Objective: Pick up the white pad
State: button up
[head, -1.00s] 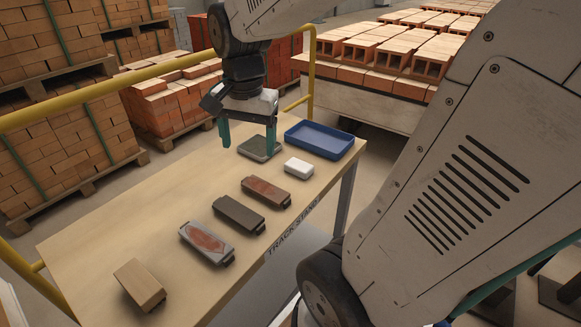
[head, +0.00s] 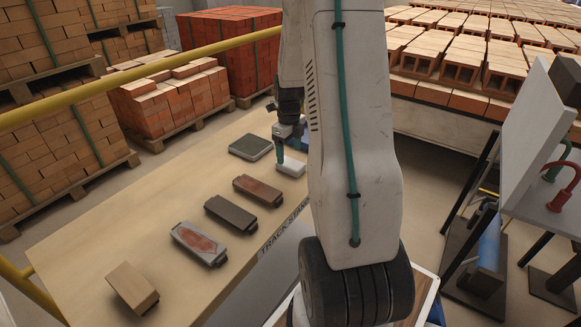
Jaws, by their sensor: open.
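The white pad (head: 291,167) lies on the light wooden table (head: 150,215), near its right end. Its right end is close to my arm in the picture. My gripper (head: 291,149) is open, with teal fingers, just above and behind the white pad in the picture. The left finger shows clearly. The rest of the gripper is partly hidden behind my arm, and I cannot tell whether a finger touches the pad.
A grey-green flat block (head: 250,147) lies left of the gripper. A red-brown block (head: 258,190), a dark block (head: 230,215), a grey block with a red patch (head: 199,243) and a wooden block (head: 132,287) line the front. A yellow rail (head: 140,82) runs behind.

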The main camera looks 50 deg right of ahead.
aim_at(291, 163)
jog(key=f, duration=0.5)
jog(key=shift+s, duration=0.25)
jog(key=c, duration=1)
jog(key=shift+r, duration=0.15)
jog(key=shift+r, duration=0.6)
notch_tip(291, 163, up, 2)
jog(key=shift+d+r, duration=0.1)
jog(key=shift+r, duration=0.1)
jog(key=s+a, duration=0.3)
jog(key=s, duration=0.1)
jog(key=s+a, duration=0.3)
jog(key=s, duration=0.2)
jog(key=s+a+r, duration=0.1)
jog(key=s+a, duration=0.2)
jog(key=s, duration=0.1)
jog(key=shift+s+r, duration=0.1)
jog(key=shift+s, duration=0.05)
